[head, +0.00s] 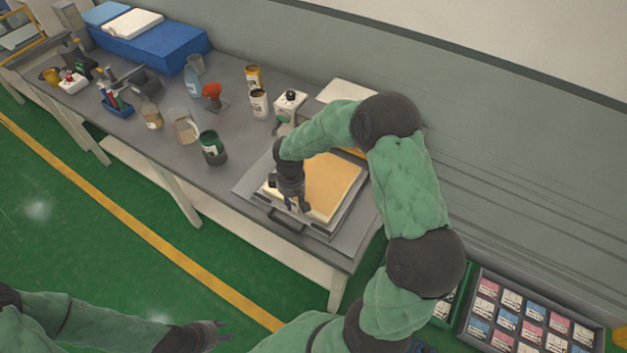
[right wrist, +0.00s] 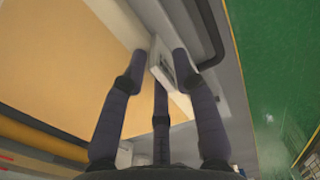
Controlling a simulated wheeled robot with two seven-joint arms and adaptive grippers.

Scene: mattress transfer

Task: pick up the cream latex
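A flat cream-yellow slab, the cream latex (head: 335,182), lies on a grey tray (head: 330,232) at the near right end of the workbench. It fills much of the left of the right wrist view (right wrist: 60,60). My right gripper (head: 297,206) points down at the slab's near edge, beside the tray's dark handle (head: 285,222). In the right wrist view its fingertips (right wrist: 161,55) are apart, on either side of a small white block (right wrist: 165,68) at the slab's edge. Whether they grip it is unclear. My left gripper (head: 226,331) is open and empty, low over the floor.
Cans, bottles and a red-topped item (head: 212,92) stand on the grey bench (head: 130,125) left of the tray. A blue block (head: 150,45) is at the far end. A crate of colored packs (head: 535,310) sits at lower right. Green floor lies in front.

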